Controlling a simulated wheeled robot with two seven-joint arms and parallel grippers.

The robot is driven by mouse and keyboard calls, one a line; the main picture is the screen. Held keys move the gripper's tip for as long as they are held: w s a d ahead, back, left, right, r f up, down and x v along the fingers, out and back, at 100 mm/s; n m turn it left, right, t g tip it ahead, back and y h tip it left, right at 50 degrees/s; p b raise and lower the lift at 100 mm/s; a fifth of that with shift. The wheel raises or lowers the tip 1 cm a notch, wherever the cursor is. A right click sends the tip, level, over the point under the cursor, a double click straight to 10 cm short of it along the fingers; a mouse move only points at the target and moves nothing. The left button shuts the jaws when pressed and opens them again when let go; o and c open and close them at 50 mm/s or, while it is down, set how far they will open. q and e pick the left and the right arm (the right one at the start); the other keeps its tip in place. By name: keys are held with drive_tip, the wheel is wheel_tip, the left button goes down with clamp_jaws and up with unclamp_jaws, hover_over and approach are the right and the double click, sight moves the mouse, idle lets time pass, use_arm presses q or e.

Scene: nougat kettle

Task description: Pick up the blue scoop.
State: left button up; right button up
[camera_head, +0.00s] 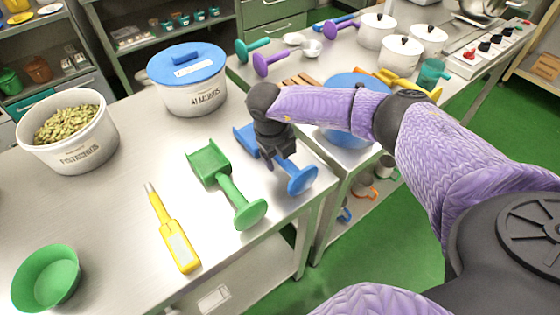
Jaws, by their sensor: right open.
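The blue scoop (302,179) lies on the steel table near its right edge. Its pan shows to the left of my right gripper and its round handle end to the lower right. My right gripper (279,157) reaches in from the right and is open, with its fingers down at the scoop's handle. The gripper hides the middle of the handle, so I cannot tell whether the fingers touch it. My left gripper is not in view.
A green scoop (225,186) lies close left of the blue one, then a yellow probe (172,232). A pistachio tub (75,146), a blue-lidded almond tub (191,97) and a green bowl (47,277) stand on the table. A second table with pots (400,55) lies beyond a gap.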

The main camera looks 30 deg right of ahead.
drive_tip(key=shift+d+f, duration=0.15)
drive_tip(key=shift+f, duration=0.75)
drive_tip(key=shift+c, duration=0.2)
clamp_jaws()
drive_tip(key=shift+r, duration=0.1)
wheel_tip(320, 180, up, 10)
drive_tip(key=p, duration=0.3)
drive_tip(key=shift+r, duration=0.1)
wheel_tip(320, 180, up, 5)
drive_tip(key=p, duration=0.3)
